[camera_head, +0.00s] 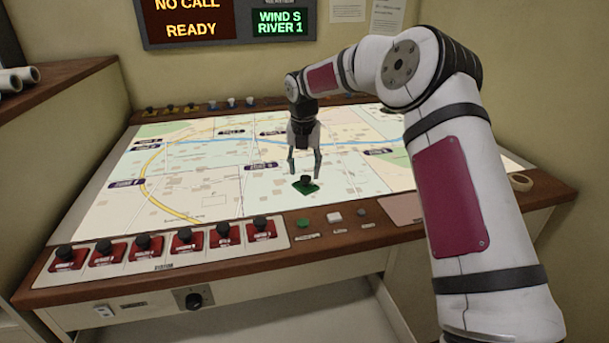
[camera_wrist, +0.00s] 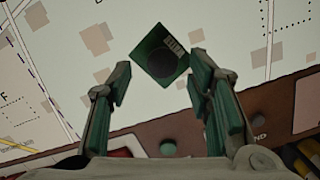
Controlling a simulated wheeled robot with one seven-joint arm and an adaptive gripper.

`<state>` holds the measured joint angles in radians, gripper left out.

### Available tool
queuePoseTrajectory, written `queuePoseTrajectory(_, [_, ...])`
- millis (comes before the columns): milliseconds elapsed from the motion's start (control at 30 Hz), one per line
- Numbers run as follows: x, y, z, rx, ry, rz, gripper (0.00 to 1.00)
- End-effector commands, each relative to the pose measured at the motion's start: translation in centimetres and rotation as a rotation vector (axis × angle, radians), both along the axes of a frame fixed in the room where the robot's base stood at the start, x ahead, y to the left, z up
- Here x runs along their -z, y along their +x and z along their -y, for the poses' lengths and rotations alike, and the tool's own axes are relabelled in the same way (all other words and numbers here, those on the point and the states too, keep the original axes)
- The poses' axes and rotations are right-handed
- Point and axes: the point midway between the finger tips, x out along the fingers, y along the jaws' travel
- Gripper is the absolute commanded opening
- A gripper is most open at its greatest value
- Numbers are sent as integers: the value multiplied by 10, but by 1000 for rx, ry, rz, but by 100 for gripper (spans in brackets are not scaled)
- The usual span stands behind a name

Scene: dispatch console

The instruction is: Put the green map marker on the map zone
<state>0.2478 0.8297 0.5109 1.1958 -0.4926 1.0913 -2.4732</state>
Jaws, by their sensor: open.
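The green map marker (camera_head: 306,186) has a square green base and a dark round knob. It stands on the lit map (camera_head: 215,180) near the front edge. In the wrist view the marker (camera_wrist: 162,57) lies just beyond and between the fingertips, turned like a diamond, with a small label on its base. My gripper (camera_head: 304,172) is open and points down just above and behind the marker. In the wrist view my gripper (camera_wrist: 158,75) shows both fingers spread, with nothing between them. Several dark zone labels, such as one label (camera_head: 262,166), lie on the map.
Red switches with black knobs (camera_head: 186,238) line the front left edge. A green button (camera_head: 303,222) and a white button (camera_head: 334,217) sit on the front wooden rim. A tape roll (camera_head: 521,182) lies at the right. More knobs (camera_head: 231,102) stand along the back edge.

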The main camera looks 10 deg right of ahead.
Motion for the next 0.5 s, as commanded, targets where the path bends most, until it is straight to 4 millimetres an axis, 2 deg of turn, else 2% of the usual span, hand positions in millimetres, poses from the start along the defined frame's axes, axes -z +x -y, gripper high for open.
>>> queuePoseTrajectory(100, [-28, -3, -2, 0, 0, 4, 46])
queuePoseTrajectory(300, [-64, -9, -4, -1, 1, 3, 46])
queuePoseTrajectory(500, [-84, -12, -5, -1, 0, 1, 46])
